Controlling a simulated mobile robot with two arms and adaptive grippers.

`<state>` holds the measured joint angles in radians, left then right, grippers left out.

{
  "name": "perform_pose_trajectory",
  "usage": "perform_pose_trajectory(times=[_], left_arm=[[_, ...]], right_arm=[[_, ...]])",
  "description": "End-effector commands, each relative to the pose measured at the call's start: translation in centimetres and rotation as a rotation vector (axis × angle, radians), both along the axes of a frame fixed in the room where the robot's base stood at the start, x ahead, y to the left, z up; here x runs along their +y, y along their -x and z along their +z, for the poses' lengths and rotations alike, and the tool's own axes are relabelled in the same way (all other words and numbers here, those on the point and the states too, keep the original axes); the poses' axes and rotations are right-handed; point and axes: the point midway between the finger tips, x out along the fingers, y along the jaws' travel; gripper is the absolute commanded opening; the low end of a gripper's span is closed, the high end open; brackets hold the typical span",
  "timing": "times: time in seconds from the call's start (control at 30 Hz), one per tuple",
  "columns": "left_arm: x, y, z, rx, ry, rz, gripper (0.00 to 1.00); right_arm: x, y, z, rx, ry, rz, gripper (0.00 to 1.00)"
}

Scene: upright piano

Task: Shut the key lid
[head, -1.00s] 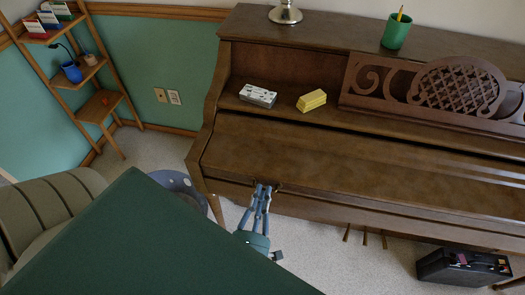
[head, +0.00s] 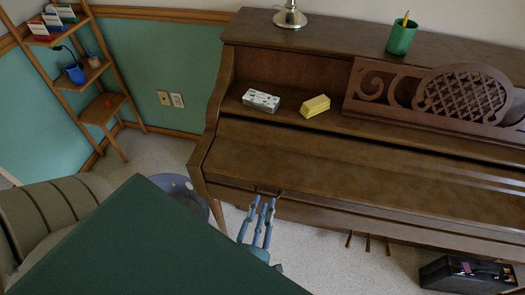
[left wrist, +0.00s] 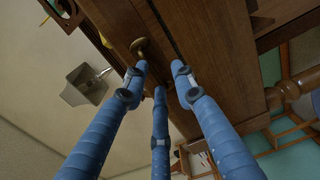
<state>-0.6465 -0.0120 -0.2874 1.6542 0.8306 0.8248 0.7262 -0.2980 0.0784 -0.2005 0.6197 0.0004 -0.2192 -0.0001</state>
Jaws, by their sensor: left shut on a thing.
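The brown wooden key lid (head: 330,175) lies down along the front of the upright piano (head: 255,62). No keys show. My left gripper (head: 265,203) is at the lid's front edge, toward its left end, with its blue fingers pointing up at a small dark handle (head: 268,192). In the left wrist view a round brass knob (left wrist: 140,47) sits just beyond one fingertip, and the fingers (left wrist: 160,75) look spread. The gripper is shut on the handle, though the exact contact is hard to see. My right gripper is not in view.
A grey patterned box (head: 261,101) and a yellow block (head: 315,106) stand on the ledge behind the lid, left of the carved music stand (head: 430,90). A green cup (head: 402,38) and lamp base (head: 290,16) are on top. A black case (head: 467,273) is on the floor.

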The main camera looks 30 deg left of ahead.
Motion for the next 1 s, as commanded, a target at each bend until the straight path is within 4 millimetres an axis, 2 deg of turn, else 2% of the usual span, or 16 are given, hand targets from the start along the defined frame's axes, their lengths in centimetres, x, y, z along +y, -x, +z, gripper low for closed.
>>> perform_pose_trajectory(times=[0.03,0.2,0.4,0.5,0.67,1.0], left_arm=[[-0.8,1.7,-1.2,0.029,0.008,-0.009,0.21],[-1.8,5.1,-0.4,0.012,0.001,-0.001,0.21],[-2.8,8.4,0.3,-0.004,-0.005,0.006,0.21],[-3.1,9.5,0.5,-0.009,-0.006,0.008,0.21],[-3.3,10.1,0.7,-0.014,-0.008,0.010,0.21],[-3.3,10.1,0.7,-0.016,-0.007,0.011,0.21]], right_arm=[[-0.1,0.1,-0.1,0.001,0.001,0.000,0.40],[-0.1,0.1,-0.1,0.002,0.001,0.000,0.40],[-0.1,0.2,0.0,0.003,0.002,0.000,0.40],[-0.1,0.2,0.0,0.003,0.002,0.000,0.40],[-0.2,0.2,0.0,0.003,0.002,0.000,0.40],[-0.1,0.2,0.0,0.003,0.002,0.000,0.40]])
